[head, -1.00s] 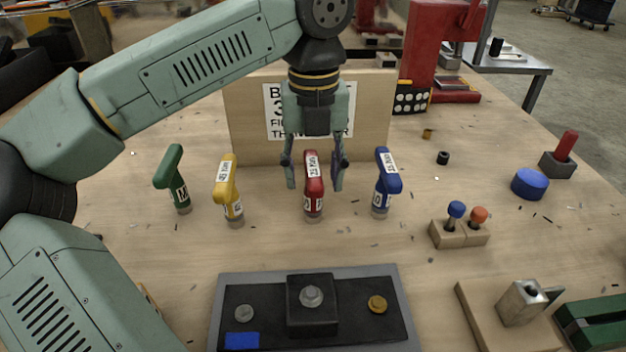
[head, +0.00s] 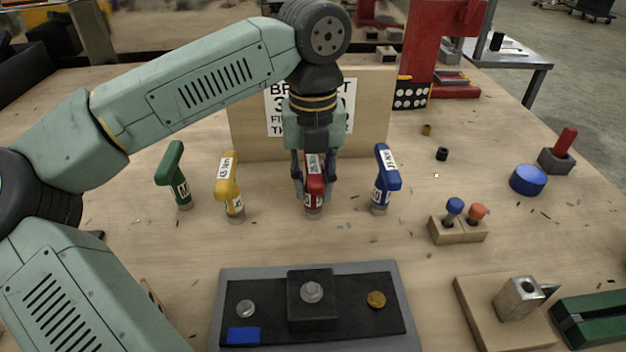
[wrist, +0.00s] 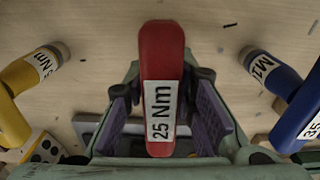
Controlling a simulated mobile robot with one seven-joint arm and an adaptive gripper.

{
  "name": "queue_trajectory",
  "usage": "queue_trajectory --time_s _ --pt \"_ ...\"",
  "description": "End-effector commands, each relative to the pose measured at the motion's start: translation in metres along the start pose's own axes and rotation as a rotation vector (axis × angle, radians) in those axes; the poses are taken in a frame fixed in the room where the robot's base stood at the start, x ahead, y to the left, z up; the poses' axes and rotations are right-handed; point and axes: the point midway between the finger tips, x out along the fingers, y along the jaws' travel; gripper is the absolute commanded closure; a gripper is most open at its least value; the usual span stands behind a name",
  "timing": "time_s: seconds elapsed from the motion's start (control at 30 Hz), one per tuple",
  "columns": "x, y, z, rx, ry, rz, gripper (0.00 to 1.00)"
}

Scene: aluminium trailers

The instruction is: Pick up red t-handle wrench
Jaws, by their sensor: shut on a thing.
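The red t-handle wrench (head: 314,184) stands upright on the wooden bench, between the yellow and blue ones. Its base still shows at the bench top in the head view. My gripper (head: 314,190) is lowered around it and shut on it, one finger on each side. In the wrist view the red handle (wrist: 161,70) lies between the two finger pads and its label reads 25 Nm. The wrench's lower shaft is hidden there.
The yellow wrench (head: 230,190) stands close on the left, with the green wrench (head: 175,178) beyond it. The blue wrench (head: 384,182) stands on the right. A wooden signboard (head: 250,130) is behind. A grey fixture plate (head: 405,325) lies in front.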

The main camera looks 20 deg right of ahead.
Motion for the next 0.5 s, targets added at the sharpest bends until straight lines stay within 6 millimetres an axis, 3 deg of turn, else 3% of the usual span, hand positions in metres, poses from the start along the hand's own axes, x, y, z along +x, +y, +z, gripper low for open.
queue_trajectory --time_s 0.2,0.5 --pt "-0.0001 -0.0001 0.0000 0.000 0.000 0.000 1.00" --pt "-0.0002 -0.0001 0.0001 0.000 0.000 0.000 1.00"
